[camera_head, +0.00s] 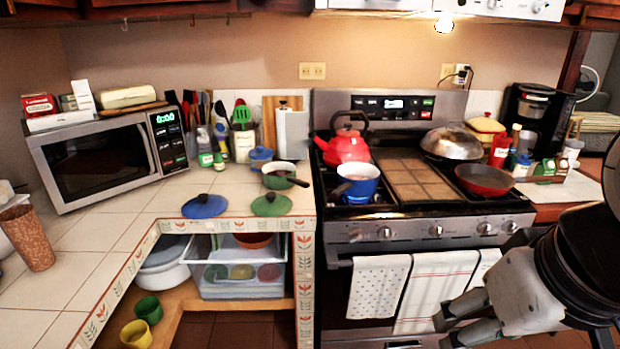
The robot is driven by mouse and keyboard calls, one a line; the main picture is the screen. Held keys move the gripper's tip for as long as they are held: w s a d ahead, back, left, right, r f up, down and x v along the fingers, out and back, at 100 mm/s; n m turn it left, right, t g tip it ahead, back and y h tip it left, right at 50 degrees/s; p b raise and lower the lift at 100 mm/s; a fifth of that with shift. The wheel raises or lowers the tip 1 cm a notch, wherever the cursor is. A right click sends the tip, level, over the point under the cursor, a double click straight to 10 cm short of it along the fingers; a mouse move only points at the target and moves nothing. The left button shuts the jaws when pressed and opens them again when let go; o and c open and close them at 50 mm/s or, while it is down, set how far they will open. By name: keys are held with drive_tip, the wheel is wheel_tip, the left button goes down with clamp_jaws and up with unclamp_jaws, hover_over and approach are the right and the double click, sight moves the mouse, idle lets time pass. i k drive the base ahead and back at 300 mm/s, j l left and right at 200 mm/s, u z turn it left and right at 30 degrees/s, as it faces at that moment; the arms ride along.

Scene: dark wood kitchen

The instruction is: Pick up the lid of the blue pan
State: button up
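A blue lid (204,206) with a dark knob lies flat on the tiled counter near its front edge, left of the stove. A blue pan (357,186) with a white inside stands uncovered on the left front burner. A smaller blue pot (260,157) with a blue top stands farther back on the counter. My gripper (442,330) is at the bottom right, in front of the oven door, well to the right of and apart from the blue lid. Its two fingers are spread with nothing seen between them.
A green lid (271,204) lies just right of the blue lid, with a green pan (283,176) behind it. A red kettle (347,147) and red frying pan (484,180) are on the stove. A microwave (100,160) stands left. The counter left of the blue lid is clear.

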sight(203, 207)
drive_tip(key=i+j+z, duration=0.2)
drive_tip(key=i+j, duration=0.35)
drive_tip(key=i+j+z, duration=0.15)
drive_tip(key=i+j, duration=0.5)
drive_tip(key=i+j+z, duration=0.2)
drive_tip(key=i+j, duration=0.35)
drive_tip(key=j, duration=0.2)
